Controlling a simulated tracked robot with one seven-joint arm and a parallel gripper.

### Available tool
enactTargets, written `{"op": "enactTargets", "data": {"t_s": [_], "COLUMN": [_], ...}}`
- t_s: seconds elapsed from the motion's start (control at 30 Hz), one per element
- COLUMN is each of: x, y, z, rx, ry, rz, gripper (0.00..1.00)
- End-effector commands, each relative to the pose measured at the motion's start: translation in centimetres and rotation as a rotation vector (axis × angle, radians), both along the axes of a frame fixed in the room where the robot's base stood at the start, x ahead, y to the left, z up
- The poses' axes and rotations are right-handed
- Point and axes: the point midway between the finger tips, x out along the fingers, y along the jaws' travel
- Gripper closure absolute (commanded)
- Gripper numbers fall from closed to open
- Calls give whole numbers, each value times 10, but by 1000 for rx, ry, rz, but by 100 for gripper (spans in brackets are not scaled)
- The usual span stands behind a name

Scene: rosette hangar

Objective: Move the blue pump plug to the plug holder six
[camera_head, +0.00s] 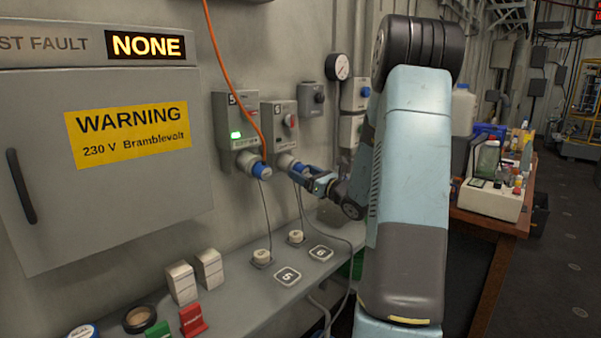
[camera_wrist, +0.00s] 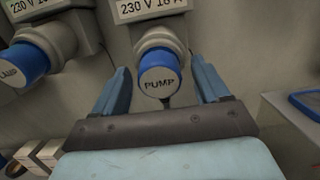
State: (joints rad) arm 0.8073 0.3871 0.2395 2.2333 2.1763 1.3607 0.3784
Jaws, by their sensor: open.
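The blue pump plug (camera_wrist: 158,80), marked PUMP, sits in the grey socket (camera_wrist: 156,40) of the wall box numbered 6 (camera_head: 279,115). Its blue end also shows small in the head view (camera_head: 297,167), partly behind my fingers. My gripper (camera_wrist: 161,82) is open, with one blue finger on each side of the plug and visible gaps between. It also shows in the head view (camera_head: 309,178). Plug holder six (camera_head: 296,237) is a small pale round post on the grey shelf, beside the label 6 (camera_head: 320,253). It looks empty.
A second blue plug (camera_head: 261,170) sits in box 5 (camera_head: 237,120), left of the pump plug; an orange cable (camera_head: 222,62) hangs in front of that box. Holder five (camera_head: 262,256) stands left of holder six. Thin cables hang below the plugs, beside the holders.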

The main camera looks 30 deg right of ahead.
Motion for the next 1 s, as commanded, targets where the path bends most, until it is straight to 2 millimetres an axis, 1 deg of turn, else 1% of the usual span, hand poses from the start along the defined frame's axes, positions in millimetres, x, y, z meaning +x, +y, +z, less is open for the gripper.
{"op": "enactTargets", "data": {"t_s": [0.67,1.0], "x": [0,0], "y": [0,0], "z": [0,0], "rx": [0,0], "ry": [0,0], "rz": [0,0], "gripper": [26,59]}}
